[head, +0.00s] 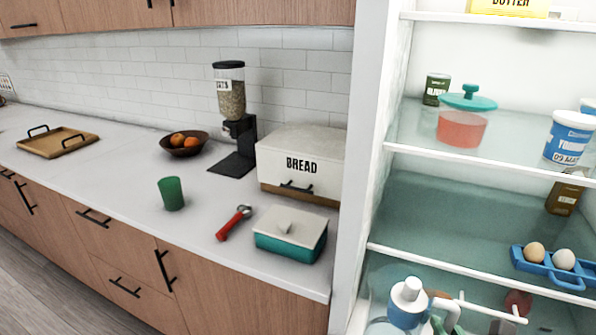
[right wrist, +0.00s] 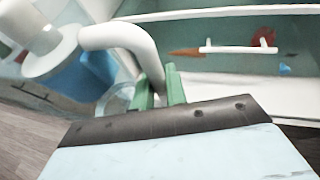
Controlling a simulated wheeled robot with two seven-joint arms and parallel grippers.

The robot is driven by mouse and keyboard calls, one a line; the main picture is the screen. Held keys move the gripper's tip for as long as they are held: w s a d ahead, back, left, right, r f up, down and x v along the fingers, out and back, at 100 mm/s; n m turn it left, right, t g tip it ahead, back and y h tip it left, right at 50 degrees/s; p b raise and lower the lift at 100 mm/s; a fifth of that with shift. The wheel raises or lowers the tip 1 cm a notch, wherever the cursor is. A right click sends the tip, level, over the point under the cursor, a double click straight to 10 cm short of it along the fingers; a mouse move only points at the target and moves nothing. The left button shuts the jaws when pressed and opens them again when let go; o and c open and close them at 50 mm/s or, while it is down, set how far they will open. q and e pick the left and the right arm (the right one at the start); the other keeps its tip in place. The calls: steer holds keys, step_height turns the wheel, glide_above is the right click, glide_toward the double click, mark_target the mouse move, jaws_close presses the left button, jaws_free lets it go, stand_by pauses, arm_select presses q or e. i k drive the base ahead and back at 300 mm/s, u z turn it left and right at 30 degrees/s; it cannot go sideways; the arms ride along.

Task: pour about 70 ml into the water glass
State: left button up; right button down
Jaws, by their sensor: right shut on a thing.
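A blue jug (head: 405,318) with a white lid and a white curved handle is at the bottom of the head view, in front of the fridge. It also shows in the right wrist view (right wrist: 92,82), where the handle (right wrist: 118,36) arches to my fingers. My right gripper (right wrist: 160,92) has green fingers shut on this handle; in the head view it is partly cut off by the bottom edge (head: 446,320). A green tumbler (head: 172,193) stands upright on the counter, well left of the jug; its inside is hard to see. My left gripper is not in view.
The counter (head: 120,175) holds a red-handled tool (head: 234,223), a teal dish with a white lid (head: 290,233), a bread box (head: 300,165), a dispenser (head: 231,115), a fruit bowl (head: 184,144) and a tray (head: 57,143). The white fridge wall (head: 372,150) stands between counter and shelves.

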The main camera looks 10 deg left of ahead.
mark_target(172, 194)
steer(key=u, duration=2.65)
steer(key=i, duration=3.4)
steer(key=z, duration=1.85)
